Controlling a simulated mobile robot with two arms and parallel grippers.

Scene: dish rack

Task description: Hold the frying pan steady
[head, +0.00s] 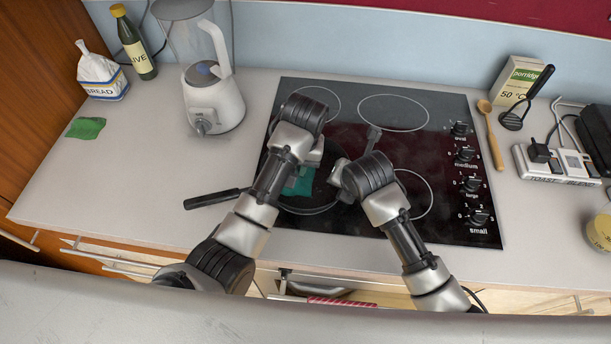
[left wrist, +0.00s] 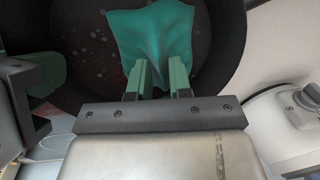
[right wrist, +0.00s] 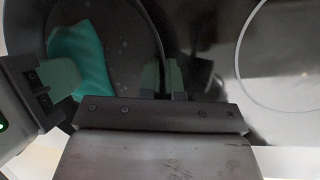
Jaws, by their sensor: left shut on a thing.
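The dark frying pan (head: 215,198) is on the front left of the black hob, its handle pointing left. My arms hide much of it. My left gripper (left wrist: 163,75) is shut on a teal cloth (left wrist: 150,35), over the inside of the pan; the cloth also shows in the head view (head: 299,184). My right gripper (right wrist: 163,78) has its fingers on either side of the pan's right rim and looks shut on it. The pan's inside shows small pale spots in the left wrist view.
The hob (head: 440,150) has knobs along its right side. A blender (head: 212,95), a bottle (head: 134,45), a bread bag (head: 98,72) and a green cloth (head: 86,128) stand or lie at left. The front left counter is clear.

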